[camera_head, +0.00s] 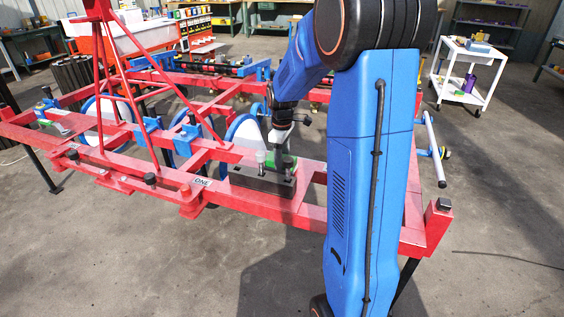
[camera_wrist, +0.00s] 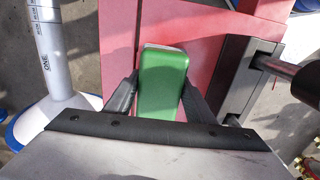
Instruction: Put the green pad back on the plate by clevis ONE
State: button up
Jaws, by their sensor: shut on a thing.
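My gripper (camera_wrist: 160,104) is shut on the green pad (camera_wrist: 163,78), one dark finger on each side of it. In the wrist view the pad lies over a red plate (camera_wrist: 118,50); whether it touches the plate I cannot tell. A dark block with a metal pin (camera_wrist: 240,82) stands just right of the pad. In the head view my gripper (camera_head: 281,150) is above the red frame, near the dark block (camera_head: 258,179), with a bit of the green pad (camera_head: 281,163) showing. A label reading ONE (camera_head: 201,182) is on the frame to the left.
A grey tube marked ONE (camera_wrist: 46,45) runs along the left of the wrist view, beside a white and blue disc (camera_wrist: 35,118). White discs with blue rims (camera_head: 242,133) stand in the red frame (camera_head: 110,170). A white trolley (camera_head: 470,72) is far right.

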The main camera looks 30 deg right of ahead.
jog(key=shift+f, duration=0.45)
jog(key=o, duration=1.3)
jog(key=shift+s+f, duration=0.15)
notch_tip(320, 180, up, 18)
jog(key=f, duration=0.1)
jog(key=s+a+r+m+t, duration=0.1)
jog(key=s+a+m, duration=0.1)
jog(key=s+a, duration=0.45)
jog(key=s+a+r+m+t, duration=0.15)
jog(key=s+a, duration=0.25)
jog(key=s, duration=0.5)
jog(key=s+a+f+m+t, duration=0.1)
jog(key=s+a+f+m, duration=0.1)
jog(key=s, duration=0.5)
jog(key=s+a+f+m+t, duration=0.1)
jog(key=s+a+f+m, duration=0.1)
jog(key=s, duration=0.5)
notch_tip(320, 180, down, 3)
jog(key=shift+s+a+r, duration=0.15)
jog(key=shift+s+a, duration=0.05)
jog(key=shift+a, duration=0.45)
